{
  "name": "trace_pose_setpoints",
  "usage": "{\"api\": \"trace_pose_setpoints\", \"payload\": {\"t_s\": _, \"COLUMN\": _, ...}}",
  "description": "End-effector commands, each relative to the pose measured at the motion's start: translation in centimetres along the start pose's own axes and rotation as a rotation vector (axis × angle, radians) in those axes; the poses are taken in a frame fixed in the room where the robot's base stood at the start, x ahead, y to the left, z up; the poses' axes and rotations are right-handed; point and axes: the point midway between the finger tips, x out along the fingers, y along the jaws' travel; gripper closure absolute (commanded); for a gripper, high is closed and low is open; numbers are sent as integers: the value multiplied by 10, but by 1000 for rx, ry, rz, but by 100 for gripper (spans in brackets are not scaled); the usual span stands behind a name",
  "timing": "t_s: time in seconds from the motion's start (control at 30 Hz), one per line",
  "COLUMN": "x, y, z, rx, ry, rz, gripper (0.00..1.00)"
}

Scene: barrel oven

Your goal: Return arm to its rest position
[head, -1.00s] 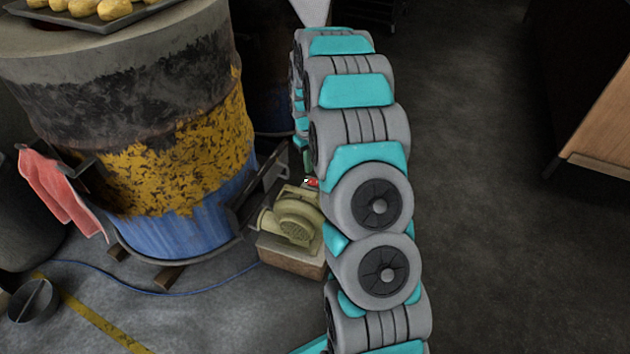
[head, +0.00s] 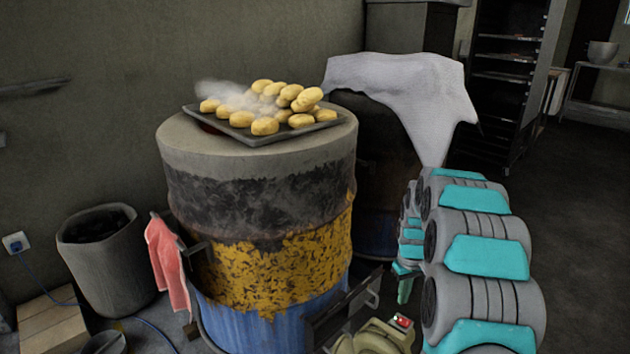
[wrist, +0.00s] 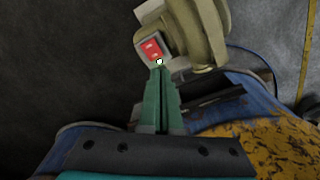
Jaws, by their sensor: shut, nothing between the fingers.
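My arm (head: 480,245) rises along the right of the head view, in grey and teal segments. My gripper (head: 405,288) hangs low at its far end, right of the barrel oven, and is partly hidden by the arm. In the wrist view the green fingers of my gripper (wrist: 160,75) are together with nothing between them. Their tips appear close to the red switch (wrist: 153,50) on the beige blower (wrist: 197,30); I cannot tell whether they touch it. The switch (head: 402,321) also shows in the head view.
The barrel oven (head: 270,200) carries a tray (head: 255,138) of steaming buns. A pink cloth (head: 168,262) hangs on its left side. A white cloth (head: 400,85) covers another barrel behind. A grey bin (head: 103,265) stands left. Open floor (head: 575,230) lies at right.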

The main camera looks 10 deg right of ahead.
Motion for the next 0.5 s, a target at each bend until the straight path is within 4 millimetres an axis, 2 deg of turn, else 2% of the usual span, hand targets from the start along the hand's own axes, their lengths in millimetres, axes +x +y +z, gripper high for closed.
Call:
{"api": "trace_pose_setpoints", "payload": {"t_s": 0.17, "x": -39, "y": -31, "z": 22, "rx": 6, "ry": -4, "rz": -4, "gripper": 100}}
{"api": "trace_pose_setpoints", "payload": {"t_s": 0.3, "x": -73, "y": -62, "z": 53, "rx": 17, "ry": -19, "rz": -11, "gripper": 100}}
{"api": "trace_pose_setpoints", "payload": {"t_s": 0.5, "x": -112, "y": -104, "z": 105, "rx": 33, "ry": -44, "rz": -18, "gripper": 100}}
